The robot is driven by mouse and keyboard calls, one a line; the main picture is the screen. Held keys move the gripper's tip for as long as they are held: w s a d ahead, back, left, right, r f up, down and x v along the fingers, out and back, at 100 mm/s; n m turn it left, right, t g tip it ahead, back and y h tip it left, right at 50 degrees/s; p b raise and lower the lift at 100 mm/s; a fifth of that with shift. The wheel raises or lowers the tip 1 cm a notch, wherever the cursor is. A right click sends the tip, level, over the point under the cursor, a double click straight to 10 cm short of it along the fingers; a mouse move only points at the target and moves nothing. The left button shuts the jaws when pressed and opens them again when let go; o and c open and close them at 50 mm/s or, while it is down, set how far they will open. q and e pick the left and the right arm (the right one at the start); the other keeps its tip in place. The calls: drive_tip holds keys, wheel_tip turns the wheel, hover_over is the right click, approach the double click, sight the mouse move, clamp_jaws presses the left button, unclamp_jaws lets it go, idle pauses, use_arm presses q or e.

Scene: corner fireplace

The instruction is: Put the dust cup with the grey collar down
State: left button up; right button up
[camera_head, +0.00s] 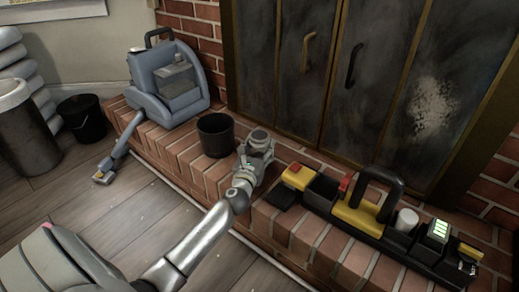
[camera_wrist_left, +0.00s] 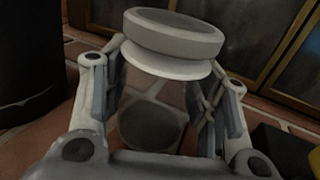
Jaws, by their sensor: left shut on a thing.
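The dust cup with the grey collar (camera_head: 260,136) is over the brick hearth, between the black pot and the tool caddy. In the left wrist view its round grey collar (camera_wrist_left: 173,40) faces up, above a dark, see-through body. My left gripper (camera_head: 255,152) is shut on it, with a finger on each side of the body. The cup looks about upright. I cannot tell whether its base touches the bricks. My right gripper is not in view.
The black pot (camera_head: 216,135) stands close left of the cup. A black and yellow caddy (camera_head: 345,212) lies to the right. A blue-grey vacuum (camera_head: 168,84) stands on the hearth's left. Dark fireplace doors (camera_head: 330,75) rise behind. Bare brick shows around the cup.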

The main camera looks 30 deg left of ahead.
use_arm(q)
drive_tip(key=shift+f, duration=0.2)
drive_tip(key=o, duration=1.1)
drive_tip(key=shift+r, duration=0.1)
